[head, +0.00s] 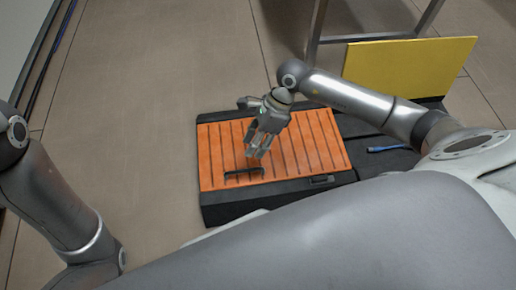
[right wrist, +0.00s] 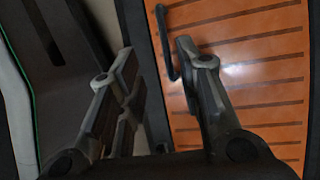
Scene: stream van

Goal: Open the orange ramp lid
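The orange ramp lid (head: 318,140) is a slatted orange panel lying flat and closed on a black case (head: 225,211). A dark bar handle (head: 244,172) stands near its front left edge. My right gripper (head: 257,153) hangs over the lid, just behind the handle in the head view. In the right wrist view the two fingers (right wrist: 158,62) are spread apart. The handle (right wrist: 166,42) shows in the gap there, close to the right finger; I cannot tell whether they touch. The lid (right wrist: 250,75) fills the right side. My left gripper is out of view.
A yellow panel (head: 410,66) stands upright behind the black surface at the right. A blue item (head: 386,149) lies on that surface. A metal frame (head: 320,35) stands at the back. The tiled floor (head: 140,100) left of the case is clear.

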